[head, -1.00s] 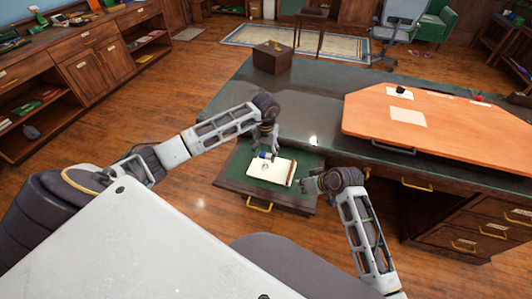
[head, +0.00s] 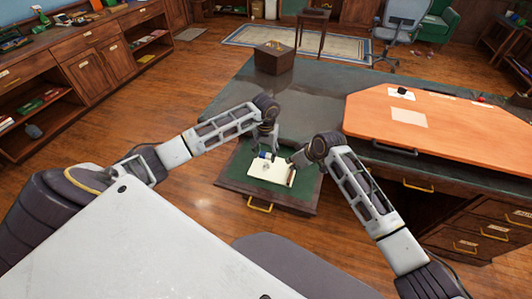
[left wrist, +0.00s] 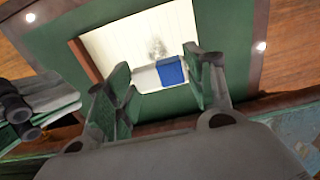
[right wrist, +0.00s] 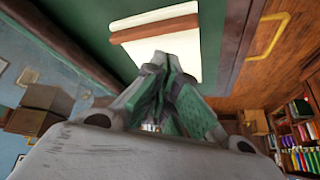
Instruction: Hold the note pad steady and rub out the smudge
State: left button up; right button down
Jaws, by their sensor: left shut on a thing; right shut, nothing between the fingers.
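The note pad (head: 270,172), cream with a brown strip along one edge, lies in an open green-lined drawer (head: 235,183). My left gripper (head: 265,153) is shut on a blue and white eraser (left wrist: 172,71) at the pad's far edge. A grey smudge (left wrist: 157,48) shows on the page close beside the eraser. I cannot tell whether the eraser touches the paper. My right gripper (head: 297,160) is shut and empty near the pad's far right corner. In the right wrist view its fingertips overlap the pad (right wrist: 180,55); contact is unclear.
The drawer has a yellow handle (head: 260,204) at its front. The dark desk (head: 300,95) stands behind it, with an orange board (head: 440,125) to the right and a brown box (head: 273,58) at the back. Wood floor lies open to the left.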

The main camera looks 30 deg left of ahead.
aim_at(263, 173)
jog(key=shift+w+a+r+n, duration=0.1)
jog(key=shift+w+r+n, duration=0.15)
jog(key=shift+w, duration=0.3)
jog(key=shift+w+a+r+n, duration=0.1)
jog(key=shift+w+r+n, duration=0.1)
jog(key=shift+w, duration=0.35)
pick_arm(q)
jog(key=shift+f, duration=0.15)
pick_arm(e)
jog(key=shift+f, duration=0.15)
